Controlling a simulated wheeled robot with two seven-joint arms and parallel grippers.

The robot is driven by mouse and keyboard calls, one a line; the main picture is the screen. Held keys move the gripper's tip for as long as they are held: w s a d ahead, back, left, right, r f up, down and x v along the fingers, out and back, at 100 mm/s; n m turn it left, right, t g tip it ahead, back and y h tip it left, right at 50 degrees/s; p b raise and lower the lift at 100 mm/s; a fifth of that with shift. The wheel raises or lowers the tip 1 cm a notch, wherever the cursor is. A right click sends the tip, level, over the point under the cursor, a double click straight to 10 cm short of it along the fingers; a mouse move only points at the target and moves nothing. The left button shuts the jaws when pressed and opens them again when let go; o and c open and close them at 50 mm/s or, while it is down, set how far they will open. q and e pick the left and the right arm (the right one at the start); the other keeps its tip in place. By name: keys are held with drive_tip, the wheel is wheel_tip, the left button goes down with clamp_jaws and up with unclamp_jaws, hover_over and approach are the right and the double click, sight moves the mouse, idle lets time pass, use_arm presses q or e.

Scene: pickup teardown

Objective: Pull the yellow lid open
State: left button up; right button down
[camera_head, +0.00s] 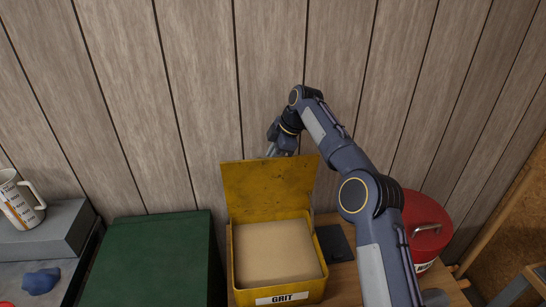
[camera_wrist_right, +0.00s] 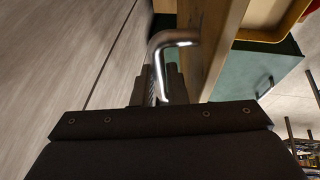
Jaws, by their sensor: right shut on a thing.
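The yellow lid (camera_head: 268,188) stands raised, nearly upright, at the back of the yellow GRIT box (camera_head: 240,270). The open box shows a flat beige fill inside. My right gripper (camera_head: 272,152) is at the lid's top left, partly hidden behind its upper edge. In the right wrist view, my right gripper (camera_wrist_right: 158,88) is shut on a bent shiny metal handle (camera_wrist_right: 174,40) that meets the lid's panel (camera_wrist_right: 214,45). My left gripper is not in view.
A dark green box (camera_head: 150,260) stands left of the GRIT box. A red round container (camera_head: 425,222) with a handle stands to the right, behind my right arm. A mug (camera_head: 18,200) is at far left. The plank wall (camera_head: 200,90) rises close behind the lid.

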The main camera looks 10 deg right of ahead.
drive_tip(key=shift+d+f, duration=0.15)
drive_tip(key=shift+f, duration=0.4)
drive_tip(key=c, duration=1.9)
unclamp_jaws()
drive_tip(key=o, duration=0.4)
drive_tip(key=shift+w, duration=0.25)
drive_tip(key=shift+o, duration=0.2)
drive_tip(key=shift+s+r, duration=0.15)
drive_tip(key=shift+r, duration=0.1)
